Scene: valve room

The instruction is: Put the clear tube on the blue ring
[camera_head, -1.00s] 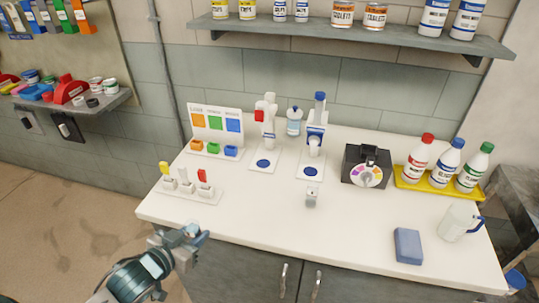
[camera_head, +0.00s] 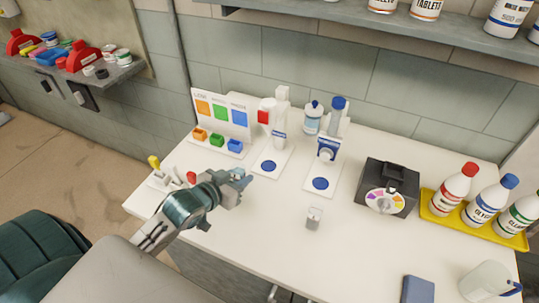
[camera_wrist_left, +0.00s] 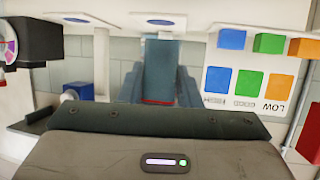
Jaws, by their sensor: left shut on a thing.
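My left gripper (camera_head: 237,183) is shut just in front of the left white stand, above the worktop. Something pale and see-through shows at its fingertips; it appears to be the clear tube (camera_head: 242,177), though its outline is hard to make out. In the left wrist view the fingers (camera_wrist_left: 160,85) are together and mostly hide what they hold. A blue ring (camera_head: 269,166) lies on the left stand's base, right beside the gripper. A second blue ring (camera_head: 320,183) lies on the right stand's base. My right gripper is not in view.
A small pale object (camera_head: 313,217) stands at the front. A black box with a colour dial (camera_head: 385,200) and a yellow tray (camera_head: 431,213) of bottles are right. A colour chart (camera_head: 220,112) stands behind.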

